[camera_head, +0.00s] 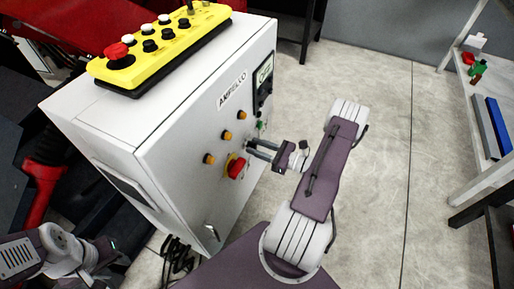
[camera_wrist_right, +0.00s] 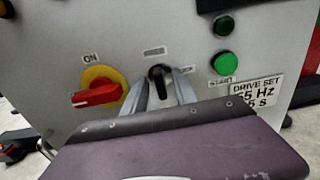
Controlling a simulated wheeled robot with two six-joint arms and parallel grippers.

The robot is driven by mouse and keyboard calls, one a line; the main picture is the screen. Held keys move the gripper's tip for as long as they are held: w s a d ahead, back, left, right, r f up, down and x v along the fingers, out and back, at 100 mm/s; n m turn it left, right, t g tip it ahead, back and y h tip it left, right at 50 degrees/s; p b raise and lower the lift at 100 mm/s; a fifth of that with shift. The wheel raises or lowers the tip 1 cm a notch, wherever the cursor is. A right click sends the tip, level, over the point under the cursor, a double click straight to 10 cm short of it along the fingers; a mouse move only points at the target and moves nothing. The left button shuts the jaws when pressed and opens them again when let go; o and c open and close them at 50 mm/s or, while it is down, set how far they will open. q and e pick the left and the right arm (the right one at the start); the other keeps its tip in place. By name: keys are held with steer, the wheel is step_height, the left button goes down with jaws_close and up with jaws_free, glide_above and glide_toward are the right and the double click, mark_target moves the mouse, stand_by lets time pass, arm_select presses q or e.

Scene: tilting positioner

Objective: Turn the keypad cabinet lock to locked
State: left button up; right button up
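A white control cabinet (camera_head: 150,150) stands at the left of the head view, its front panel turned to the right. In the right wrist view a small black knob (camera_wrist_right: 159,80) sits on the panel between a red ON switch (camera_wrist_right: 97,95) and a green START button (camera_wrist_right: 224,64). Its label is too small to read, so I cannot tell whether it is the lock. My right gripper (camera_head: 261,149) is at the panel, its two fingers apart, one each side of the knob; contact is unclear. My left gripper (camera_head: 92,256) is at the lower left, its fingers unclear.
A yellow button box (camera_head: 165,45) lies on the cabinet top. Orange buttons (camera_head: 227,135), a red switch (camera_head: 236,168) and a silver handle (camera_head: 212,232) are on the front panel. A shelf (camera_head: 480,110) stands at the right. Concrete floor (camera_head: 380,150) is clear between.

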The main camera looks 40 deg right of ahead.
jaws_close()
steer(key=m+p, duration=0.2)
steer(key=m, duration=0.4)
steer(key=m+p, duration=0.2)
steer(key=m, duration=0.3)
steer(key=m+p, duration=0.1)
steer(key=m, duration=0.5)
steer(key=shift+w+d+f+m+p, duration=0.1)
steer(key=shift+d+f+m+p, duration=0.05)
steer(key=shift+f+m+p, duration=0.2)
steer(key=shift+r+m, duration=0.1)
steer(key=shift+m, duration=0.15)
stand_by(0.4)
jaws_free()
